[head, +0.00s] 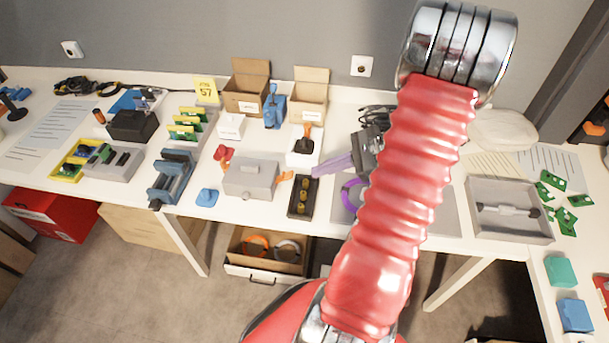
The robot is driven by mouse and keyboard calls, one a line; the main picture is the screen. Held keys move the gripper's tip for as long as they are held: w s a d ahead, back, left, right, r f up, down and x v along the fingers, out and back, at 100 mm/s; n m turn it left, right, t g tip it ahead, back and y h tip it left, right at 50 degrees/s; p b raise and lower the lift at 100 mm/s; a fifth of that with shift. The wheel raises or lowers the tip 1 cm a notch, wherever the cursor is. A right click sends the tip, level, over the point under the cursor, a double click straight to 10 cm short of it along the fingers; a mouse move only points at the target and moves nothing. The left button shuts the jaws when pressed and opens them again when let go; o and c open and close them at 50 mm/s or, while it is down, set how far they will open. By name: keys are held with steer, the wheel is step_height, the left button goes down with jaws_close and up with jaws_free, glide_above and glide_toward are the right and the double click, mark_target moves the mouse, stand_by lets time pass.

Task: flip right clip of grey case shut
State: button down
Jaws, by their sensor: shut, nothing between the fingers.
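The grey case (250,179) sits lid down on the white table, left of the middle. An orange clip (285,177) sticks out from its right side and looks swung outward. A red clip (223,154) shows at its left back corner; its exact position is too small to tell. My gripper (315,171) has long purple fingers closed together, pointing left at the orange clip, with a small gap between tips and clip. The gripper holds nothing. Its dark grey wrist is partly hidden behind my red arm.
A black tray with yellow round pieces (302,197) stands just right of the case, below the fingers. A white box with a black and orange item (304,146) is behind. A blue block (207,197) and blue vise (172,177) lie left. A purple ring (352,194) lies right.

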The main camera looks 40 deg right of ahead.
steer(key=d+m, duration=0.1)
steer(key=s+d+f+t, duration=0.1)
steer(key=d+f+m, duration=0.1)
steer(key=shift+s+d+f+m+t+h, duration=0.1)
steer(key=shift+s+d+m+t+h, duration=0.2)
steer(key=shift+d+t, duration=0.1)
steer(key=shift+a, duration=0.1)
glide_toward(284, 176)
steer(key=w+f, duration=0.1)
steer(key=a+f, duration=0.1)
steer(key=w+f, duration=0.1)
steer(key=f, duration=0.1)
steer(key=shift+w+a, duration=0.35)
steer(key=shift+d, duration=0.2)
steer(key=shift+a, duration=0.1)
steer(key=shift+r, duration=0.1)
